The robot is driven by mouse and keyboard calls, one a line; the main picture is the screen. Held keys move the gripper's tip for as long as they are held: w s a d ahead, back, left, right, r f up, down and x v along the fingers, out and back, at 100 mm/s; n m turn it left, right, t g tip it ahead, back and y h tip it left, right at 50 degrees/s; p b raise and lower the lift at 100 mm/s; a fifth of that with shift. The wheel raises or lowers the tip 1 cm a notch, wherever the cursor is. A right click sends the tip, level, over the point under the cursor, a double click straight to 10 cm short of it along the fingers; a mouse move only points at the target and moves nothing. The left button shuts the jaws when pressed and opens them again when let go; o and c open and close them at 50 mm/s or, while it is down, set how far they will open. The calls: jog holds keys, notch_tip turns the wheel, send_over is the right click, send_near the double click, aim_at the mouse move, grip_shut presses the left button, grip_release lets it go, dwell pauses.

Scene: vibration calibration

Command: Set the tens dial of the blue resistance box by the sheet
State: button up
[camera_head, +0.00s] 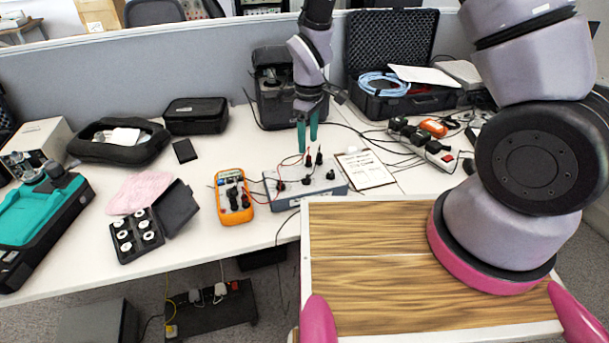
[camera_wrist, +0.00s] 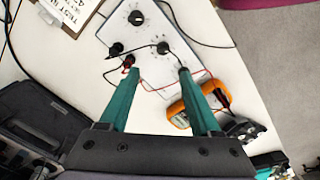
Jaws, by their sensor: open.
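The resistance box (camera_head: 322,192) has a pale top and blue sides and stands on the white table, with black knobs and terminals on top. In the wrist view its top (camera_wrist: 152,72) shows a round black dial (camera_wrist: 136,17), another black knob (camera_wrist: 163,48) and red and black terminals with leads. The dial markings are too small to read. The sheet (camera_head: 366,170) lies on a clipboard to its right; a corner of the sheet (camera_wrist: 72,10) shows in the wrist view. My gripper (camera_head: 307,145) has teal fingers, is open and empty, and points down above the box; its fingertips (camera_wrist: 158,70) are apart.
An orange multimeter (camera_head: 234,198) stands left of the box, joined by leads. Black and red leads arch over the box. A power strip (camera_head: 428,147) and an open black case (camera_head: 392,60) are on the right. A wood-topped surface (camera_head: 365,290) is in front.

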aim_at(306, 176)
jog(key=f, duration=1.2)
jog(key=shift+s+a, duration=0.2)
jog(key=shift+s, duration=0.05)
grip_shut()
